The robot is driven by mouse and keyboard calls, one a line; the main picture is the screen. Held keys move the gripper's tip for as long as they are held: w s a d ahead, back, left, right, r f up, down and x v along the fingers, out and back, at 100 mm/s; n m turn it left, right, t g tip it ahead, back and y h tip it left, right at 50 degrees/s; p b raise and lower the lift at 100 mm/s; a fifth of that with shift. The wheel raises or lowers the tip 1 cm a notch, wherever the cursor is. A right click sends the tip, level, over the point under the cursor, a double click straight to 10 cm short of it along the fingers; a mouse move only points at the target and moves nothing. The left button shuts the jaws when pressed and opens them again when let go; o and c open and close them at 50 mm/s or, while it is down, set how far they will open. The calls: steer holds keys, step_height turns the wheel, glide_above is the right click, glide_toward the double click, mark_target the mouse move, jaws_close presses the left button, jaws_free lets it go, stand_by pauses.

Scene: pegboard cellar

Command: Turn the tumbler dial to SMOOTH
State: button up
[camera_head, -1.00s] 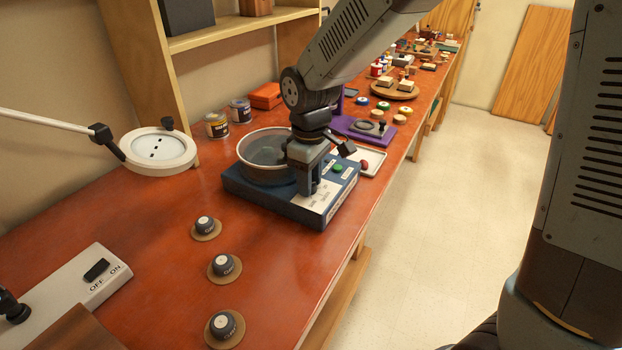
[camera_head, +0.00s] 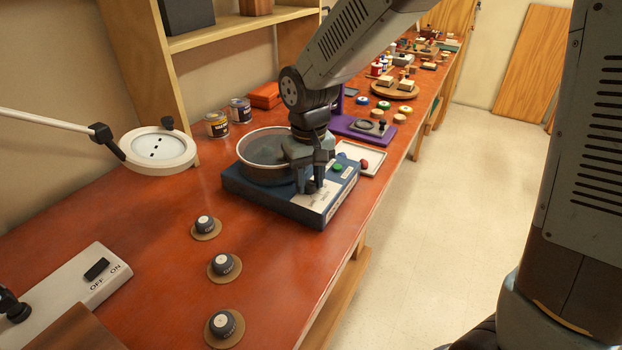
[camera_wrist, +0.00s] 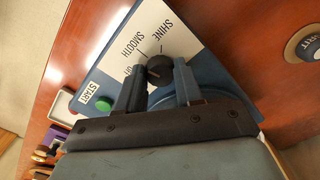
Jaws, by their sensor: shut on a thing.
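The tumbler (camera_head: 270,208) is a blue box with a round grey bowl (camera_head: 250,141) on top, standing on the red bench. Its black dial (camera_wrist: 159,68) sits on a white label plate (camera_wrist: 135,40) that reads SHINE, SMOOTH and a third, partly hidden word. My gripper (camera_wrist: 155,72) points down over the plate, its two fingers shut on the dial from both sides. A pale mark on the dial shows in the wrist view, but which word it points to is hard to tell. In the head view the gripper hides the dial.
A green START button (camera_wrist: 103,104) is beside the dial, close to one finger. Several dark knobs on round bases (camera_head: 224,264) stand in front. A magnifier lamp (camera_head: 158,148) is at left.

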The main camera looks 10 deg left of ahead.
mark_target(309, 183)
steer(key=shift+a+m, duration=0.1)
steer(key=shift+m, duration=1.1)
steer(key=o, duration=1)
steer(key=shift+o, duration=0.2)
step_height(309, 183, up, 14)
steer(key=shift+f, duration=0.15)
